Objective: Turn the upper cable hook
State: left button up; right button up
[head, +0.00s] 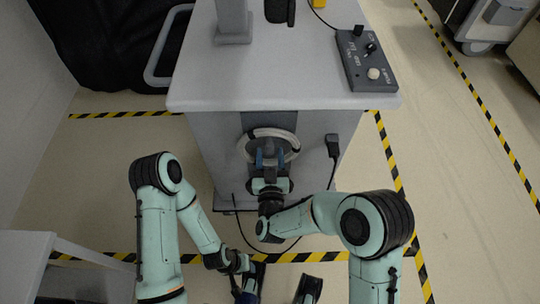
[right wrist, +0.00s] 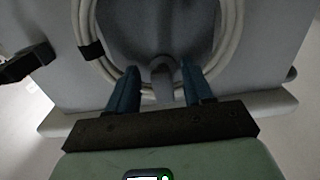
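The upper cable hook (right wrist: 163,70) is a grey peg on the cart's end panel. It shows between the two blue fingers of my right gripper (right wrist: 158,90) in the right wrist view, with a visible gap on each side. A pale coiled cable (right wrist: 232,30) hangs around it; the coil also shows in the head view (head: 291,143).
The grey cart top (head: 290,75) overhangs the panel and carries a control box (head: 366,60). A black plug (head: 332,145) with a dark cable hangs at the panel's right. A small table (head: 38,262) stands lower left.

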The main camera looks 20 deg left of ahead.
jog(key=v, duration=1.3)
jog(key=shift+s, duration=0.2)
jog(key=s+d+f+m+g+h, duration=0.1)
jog(key=s+d+f+m+g, duration=0.1)
jog(key=d+f+g, duration=0.75)
jog(key=s+d+f+m+g+h, duration=0.1)
jog(key=d+f+m+g+h, duration=0.3)
jog(key=f, duration=1.1)
jog(key=s+d+f+m+g+y, duration=0.25)
jog(key=s+d+f, duration=0.45)
jog(key=s, duration=0.4)
pick_arm(q)
notch_tip(320, 180, up, 15)
jog(key=s+g+p, duration=0.1)
jog(key=p, duration=1.4)
jog(key=shift+s+d+f, duration=0.2)
jog(key=shift+s+d, duration=0.05)
jog(key=shift+d, duration=0.2)
pick_arm(e)
notch_tip(320, 180, up, 15)
jog(key=s+n+g+y, duration=0.1)
jog(key=g, duration=0.1)
jog(key=shift+s+r, duration=0.2)
jog(key=shift+s, duration=0.2)
